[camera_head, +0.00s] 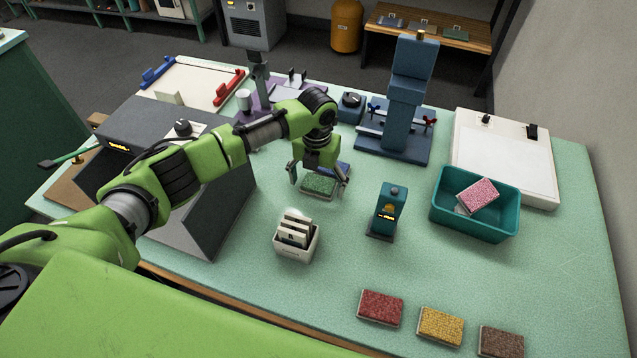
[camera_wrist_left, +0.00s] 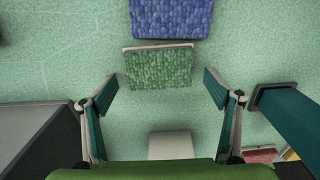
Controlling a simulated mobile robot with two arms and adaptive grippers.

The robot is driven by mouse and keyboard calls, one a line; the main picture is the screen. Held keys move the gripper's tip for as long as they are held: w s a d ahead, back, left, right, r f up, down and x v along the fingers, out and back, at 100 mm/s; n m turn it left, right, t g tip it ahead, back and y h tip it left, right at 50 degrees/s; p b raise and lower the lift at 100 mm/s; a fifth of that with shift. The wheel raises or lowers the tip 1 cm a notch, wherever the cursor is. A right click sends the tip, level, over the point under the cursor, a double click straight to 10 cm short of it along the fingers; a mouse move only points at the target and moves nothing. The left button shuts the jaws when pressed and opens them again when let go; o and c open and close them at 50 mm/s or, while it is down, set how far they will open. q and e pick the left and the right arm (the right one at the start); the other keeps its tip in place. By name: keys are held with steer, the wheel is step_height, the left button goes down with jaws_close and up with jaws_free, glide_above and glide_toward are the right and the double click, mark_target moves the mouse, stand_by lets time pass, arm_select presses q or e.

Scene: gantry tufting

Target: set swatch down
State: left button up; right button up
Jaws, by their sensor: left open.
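A green swatch (camera_head: 318,184) lies flat on the mint work table (camera_head: 335,260), in front of a blue swatch (camera_head: 340,168). In the left wrist view the green swatch (camera_wrist_left: 158,67) sits between and beyond the fingertips, with the blue swatch (camera_wrist_left: 171,17) just behind it. My left gripper (camera_head: 319,185) is open above the green swatch, its fingers apart on either side and not touching it. It also shows in the left wrist view (camera_wrist_left: 160,88). My right gripper is not in view.
A white card box (camera_head: 297,240) and a small teal device (camera_head: 387,212) stand nearby. A teal bin (camera_head: 475,222) holds a pink swatch (camera_head: 477,195). Red (camera_head: 380,306), yellow (camera_head: 441,325) and brown (camera_head: 501,341) swatches line the front edge. A blue press (camera_head: 404,105) stands behind.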

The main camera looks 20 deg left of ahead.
arm_select(q)
steer(key=shift+c, duration=0.4)
steer(key=c, duration=1)
steer(key=shift+r, duration=0.2)
steer(key=shift+r+b, duration=0.65)
steer(key=shift+b, duration=0.05)
steer(key=shift+w+r+b, duration=0.1)
steer(key=shift+r+b, duration=0.4)
steer(key=shift+r, duration=0.1)
steer(key=shift+s+d+r+b, duration=0.6)
steer(key=shift+s+r, duration=1.1)
steer(key=shift+s, duration=0.6)
steer(key=shift+s+d+r+b, duration=0.6)
steer(key=shift+s+r, duration=1.1)
steer(key=shift+s, duration=0.55)
steer(key=shift+s+d+r+b, duration=0.55)
steer(key=shift+s+r, duration=1.15)
steer(key=shift+s, duration=0.6)
